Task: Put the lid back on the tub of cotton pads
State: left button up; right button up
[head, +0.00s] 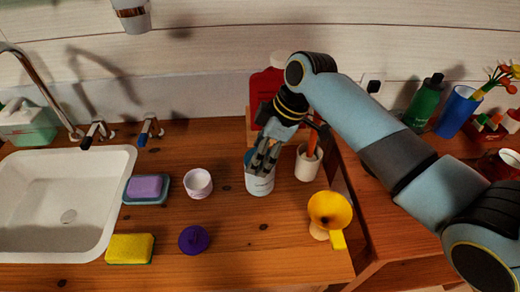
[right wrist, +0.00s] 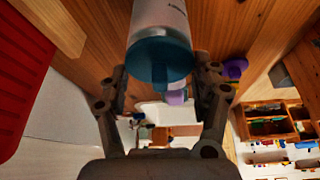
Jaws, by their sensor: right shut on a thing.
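The white tub (head: 260,184), with dark lettering on its side, stands upright on the wooden counter right of centre. It also shows in the right wrist view (right wrist: 160,18). A teal round lid (right wrist: 158,62) is at the tub's top, between the fingers of my right gripper (right wrist: 160,75). In the head view my right gripper (head: 262,163) reaches down over the tub, its fingers shut on the lid and hiding most of it. I cannot tell whether the lid is fully seated or slightly above the rim. My left gripper is not in view.
A small pale cup (head: 198,184), purple round piece (head: 193,240), yellow sponge (head: 130,249) and soap dish (head: 133,197) lie to the left. A red bottle (head: 262,88) is behind.

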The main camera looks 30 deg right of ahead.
jog(key=shift+p, duration=0.35)
dwell(0.6)
jog(key=shift+f, duration=0.1)
jog(key=o, duration=1.1)
notch_tip(320, 180, up, 5)
jog(key=p, duration=0.5)
jog(key=shift+r, duration=1.05)
